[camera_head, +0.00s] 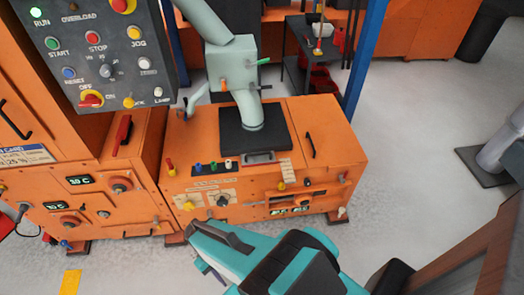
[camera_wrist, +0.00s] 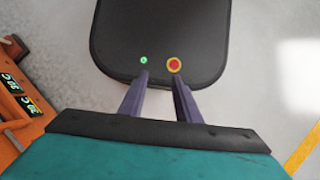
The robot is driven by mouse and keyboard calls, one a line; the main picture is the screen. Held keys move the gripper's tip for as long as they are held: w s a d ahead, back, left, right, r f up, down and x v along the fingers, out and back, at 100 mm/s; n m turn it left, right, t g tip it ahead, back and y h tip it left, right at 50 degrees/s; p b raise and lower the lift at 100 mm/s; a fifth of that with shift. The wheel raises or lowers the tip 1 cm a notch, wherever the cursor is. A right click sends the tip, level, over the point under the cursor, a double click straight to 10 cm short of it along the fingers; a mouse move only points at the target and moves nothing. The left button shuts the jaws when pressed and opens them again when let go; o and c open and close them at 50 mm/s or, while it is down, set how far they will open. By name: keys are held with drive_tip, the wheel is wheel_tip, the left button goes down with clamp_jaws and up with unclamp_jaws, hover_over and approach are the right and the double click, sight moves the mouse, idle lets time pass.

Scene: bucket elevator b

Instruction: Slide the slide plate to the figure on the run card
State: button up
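A grey plate with a handle-like opening (camera_head: 258,157) lies at the front of the black base under the pale green machine; it may be the slide plate, but I cannot be sure. A small cream card (camera_head: 288,171) with print too small to read, possibly the run card, hangs over the orange cabinet's front top edge. My gripper (camera_wrist: 160,78) is open and empty in the wrist view, its two dark purple fingers apart. In the head view my teal gripper body shows in front of the cabinet, apart from it; its fingertips are not clear there.
The orange cabinet (camera_head: 335,140) has several knobs, a slotted panel (camera_head: 303,199) and small green displays (camera_head: 291,211) low on its front. A grey control panel (camera_head: 100,55) stands upper left. A brown-orange structure (camera_head: 460,262) is at lower right.

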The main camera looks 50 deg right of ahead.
drive_tip(key=w+d+r+n+t+y+b, duration=0.1)
drive_tip(key=w+d+r, duration=0.1)
drive_tip(key=w+d, duration=0.35)
drive_tip(key=w+d+r+n+t+y, duration=0.1)
drive_tip(key=w+d+r+n+y, duration=0.15)
drive_tip(key=w, duration=0.55)
wheel_tip(320, 180, up, 22)
drive_tip(key=n+t+h+b, duration=0.1)
drive_tip(key=n+t+b, duration=0.2)
drive_tip(key=n+t, duration=0.45)
hover_over(262, 154)
drive_tip(key=s+d, duration=0.3)
drive_tip(key=s, duration=0.2)
drive_tip(key=shift+s+a+m+t, duration=0.15)
drive_tip(key=shift+m+t, duration=0.15)
drive_tip(key=shift+t, duration=0.15)
drive_tip(key=shift+d+p+x, duration=0.2)
drive_tip(key=shift+p+x, duration=1.1)
drive_tip(key=shift+x, duration=5.6)
